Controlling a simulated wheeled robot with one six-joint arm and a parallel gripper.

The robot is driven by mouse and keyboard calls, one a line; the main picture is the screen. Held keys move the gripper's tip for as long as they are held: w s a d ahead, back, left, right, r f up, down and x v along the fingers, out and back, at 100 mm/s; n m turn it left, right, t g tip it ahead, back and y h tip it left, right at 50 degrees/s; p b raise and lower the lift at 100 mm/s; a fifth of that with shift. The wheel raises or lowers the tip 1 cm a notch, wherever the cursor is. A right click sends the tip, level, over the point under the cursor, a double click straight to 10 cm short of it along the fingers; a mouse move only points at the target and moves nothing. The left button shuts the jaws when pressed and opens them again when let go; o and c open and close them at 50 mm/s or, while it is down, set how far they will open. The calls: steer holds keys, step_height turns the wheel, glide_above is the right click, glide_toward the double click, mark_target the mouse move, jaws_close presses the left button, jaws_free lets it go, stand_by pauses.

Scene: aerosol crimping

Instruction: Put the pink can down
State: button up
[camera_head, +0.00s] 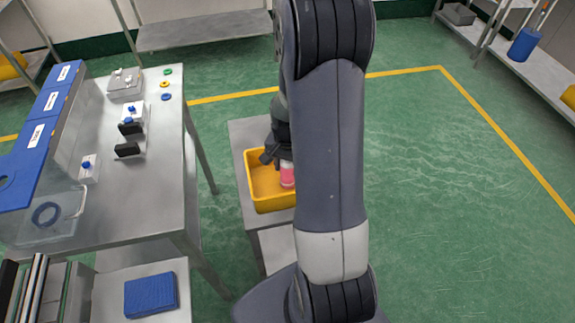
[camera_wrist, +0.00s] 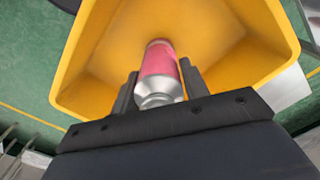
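The pink can (camera_head: 287,176) is inside the yellow bin (camera_head: 264,203). In the wrist view the can (camera_wrist: 159,62) shows its silver shoulder towards me and its pink body running away from me into the bin (camera_wrist: 84,96). My gripper (camera_wrist: 158,66) has one dark finger on each side of the can, both very close to it. Whether the fingers press on the can or stand slightly apart from it cannot be told. In the head view my gripper (camera_head: 272,153) is at the bin, partly hidden by my arm. The can's base is hidden, so its contact with the bin floor is unclear.
The bin stands on a grey stand (camera_head: 252,131). A metal table (camera_head: 90,212) on the left holds small fixtures, coloured rings and blue boxes (camera_head: 45,104). A blue block (camera_head: 150,294) lies below it. The green floor on the right is clear.

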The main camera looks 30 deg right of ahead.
steer(key=o, duration=0.3)
steer(key=shift+o, duration=0.2)
step_height(320, 180, up, 12)
steer(key=shift+r, duration=0.15)
stand_by(0.3)
